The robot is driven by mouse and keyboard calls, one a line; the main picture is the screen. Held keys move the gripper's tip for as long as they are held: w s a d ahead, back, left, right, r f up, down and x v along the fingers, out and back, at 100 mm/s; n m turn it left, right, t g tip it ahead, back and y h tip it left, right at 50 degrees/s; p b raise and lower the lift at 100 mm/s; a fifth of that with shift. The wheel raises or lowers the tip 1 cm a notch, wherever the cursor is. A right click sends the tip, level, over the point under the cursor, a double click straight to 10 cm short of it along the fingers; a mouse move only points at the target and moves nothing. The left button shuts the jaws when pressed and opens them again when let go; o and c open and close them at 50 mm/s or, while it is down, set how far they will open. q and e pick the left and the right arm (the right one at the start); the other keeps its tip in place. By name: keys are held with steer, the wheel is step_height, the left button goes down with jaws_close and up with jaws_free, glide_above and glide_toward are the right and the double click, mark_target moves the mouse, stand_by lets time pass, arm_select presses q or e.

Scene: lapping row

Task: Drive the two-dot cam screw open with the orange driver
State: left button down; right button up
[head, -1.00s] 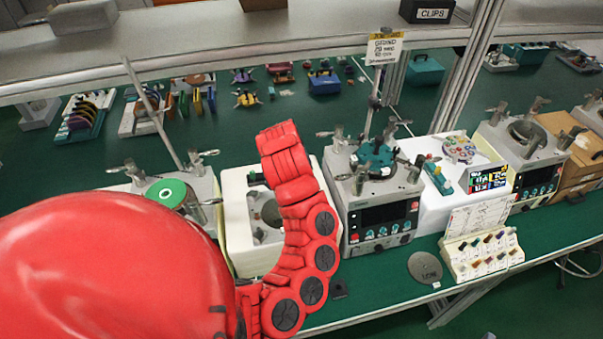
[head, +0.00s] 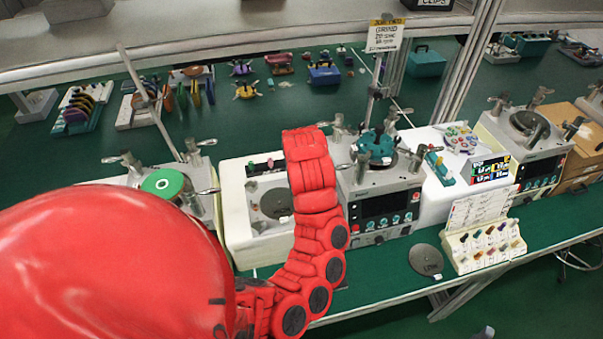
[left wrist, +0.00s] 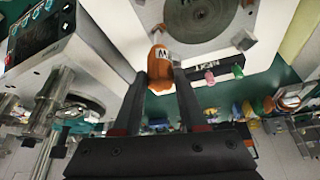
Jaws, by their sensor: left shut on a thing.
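In the left wrist view, the orange driver (left wrist: 160,62) is held between the two dark fingers of my left gripper (left wrist: 158,85). A small dark mark on a pale patch shows on it. Its far end points toward a white box with a grey round plate (left wrist: 203,14). In the head view my red left arm curls up in front of the white box (head: 240,232), and its gripper and the driver are hidden there. The two-dot cam screw cannot be made out. My right gripper is in neither view.
A grey machine with a teal fixture (head: 375,143) stands right of the white box. A machine with a green disc (head: 163,182) stands left. A white rack of small coloured pieces (head: 484,240) and a grey round plate (head: 426,259) sit near the bench's front edge.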

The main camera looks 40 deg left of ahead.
arm_select(q)
steer(key=shift+w+d+f+n+y+b, duration=0.15)
steer(key=shift+n+y+b, duration=0.15)
steer(key=shift+n+b, duration=0.55)
steer(key=n, duration=0.1)
steer(key=n+g+p, duration=0.1)
steer(key=n, duration=0.1)
steer(key=shift+r+y, duration=0.25)
steer(key=shift+y, duration=0.15)
steer(key=n, duration=0.1)
steer(key=n+g+p, duration=0.1)
steer(key=n+g, duration=0.1)
steer(key=n, duration=0.1)
steer(key=shift+w+d+y, duration=0.1)
steer(key=shift+w+y, duration=0.15)
steer(key=shift+y, duration=0.05)
steer(key=n+g+p, duration=0.1)
steer(key=n+p, duration=0.1)
steer(key=n, duration=0.1)
steer(key=shift+w, duration=0.15)
steer(key=shift+f, duration=0.15)
